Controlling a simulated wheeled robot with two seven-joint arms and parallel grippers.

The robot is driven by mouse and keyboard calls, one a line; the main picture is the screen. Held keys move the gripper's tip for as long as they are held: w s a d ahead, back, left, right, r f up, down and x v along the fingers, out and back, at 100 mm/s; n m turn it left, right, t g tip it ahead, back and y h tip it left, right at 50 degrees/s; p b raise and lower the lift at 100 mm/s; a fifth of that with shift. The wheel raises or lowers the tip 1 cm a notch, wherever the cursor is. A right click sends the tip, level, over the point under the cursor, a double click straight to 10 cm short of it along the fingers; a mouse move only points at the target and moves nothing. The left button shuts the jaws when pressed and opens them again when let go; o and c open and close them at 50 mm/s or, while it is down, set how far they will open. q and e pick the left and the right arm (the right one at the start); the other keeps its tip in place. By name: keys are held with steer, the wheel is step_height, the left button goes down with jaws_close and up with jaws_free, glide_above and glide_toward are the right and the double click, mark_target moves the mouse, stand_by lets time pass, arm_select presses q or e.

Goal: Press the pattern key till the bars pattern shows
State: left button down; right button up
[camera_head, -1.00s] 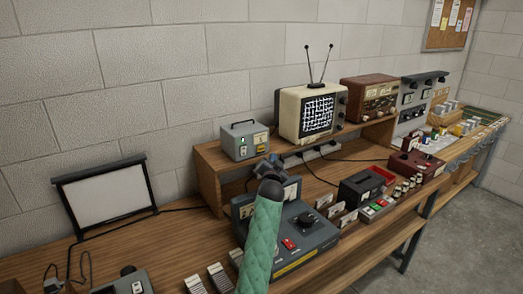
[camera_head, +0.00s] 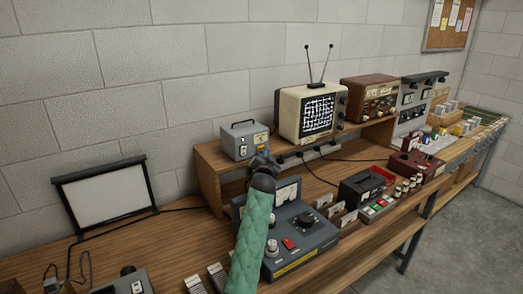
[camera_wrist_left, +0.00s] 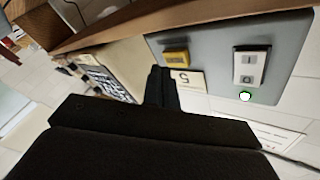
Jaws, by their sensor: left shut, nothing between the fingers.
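The small grey box (camera_head: 243,141) with a top handle stands on the left end of the raised shelf. In the left wrist view its face shows a yellow key (camera_wrist_left: 176,57), a white rocker switch (camera_wrist_left: 251,66) and a bright lamp with a green edge (camera_wrist_left: 245,96). The cream television (camera_head: 306,112) beside it shows a white, wavy crosshatch on black, not plain bars. My left gripper (camera_head: 264,158) is shut and empty just in front of the box, its tips (camera_wrist_left: 160,75) close to the yellow key. Contact cannot be told. My right gripper is out of view.
A brown radio (camera_head: 368,98) stands right of the television. Below my left arm, a grey console (camera_head: 303,237) with a knob and red button sits on the bench. A white panel (camera_head: 104,194) stands at left. The bench (camera_head: 190,238) is partly clear between them.

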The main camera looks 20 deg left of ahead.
arm_select(q)
steer(key=shift+a, duration=0.1)
stand_by(1.6)
steer(key=shift+w+a, duration=0.25)
steer(key=shift+w+a, duration=0.25)
steer(key=shift+a, duration=0.1)
stand_by(0.9)
steer(key=shift+s+d, duration=0.1)
steer(key=shift+d, duration=0.05)
steer(key=shift+s+d, duration=0.45)
steer(key=shift+d, duration=0.1)
stand_by(0.3)
steer(key=s+d, duration=0.1)
steer(key=d, duration=0.1)
steer(key=s+d, duration=0.2)
stand_by(0.6)
steer(key=shift+f, duration=0.1)
stand_by(0.5)
